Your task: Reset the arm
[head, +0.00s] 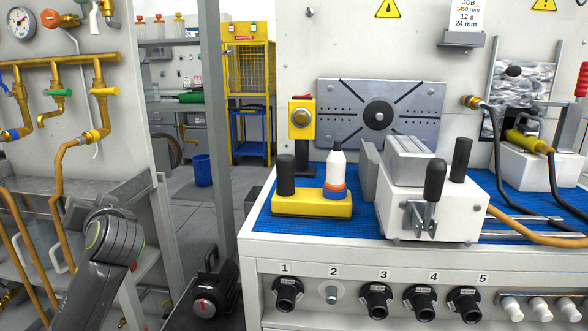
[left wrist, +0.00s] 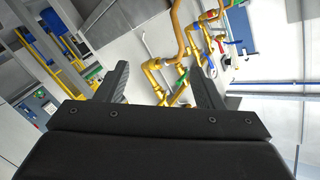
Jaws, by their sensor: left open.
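My left arm (head: 112,240) rises at the lower left of the head view, in front of the pipe panel. Its dark joint has a green ring. I cannot make out its gripper in the head view. In the left wrist view my left gripper (left wrist: 160,78) is open, its two dark fingers spread wide apart with nothing between them. Yellow pipes and valves show beyond the fingers, turned sideways and at a distance; no contact is visible. My right gripper does not show in either view.
A pipe panel (head: 125,125) with valves and gauges stands at left. A bench with a blue mat (head: 265,225) is at right. It carries a yellow base (head: 312,205), a white bottle (head: 337,170) and a white vise-like block (head: 430,200). A grey post (head: 218,120) stands between. Floor shows behind it.

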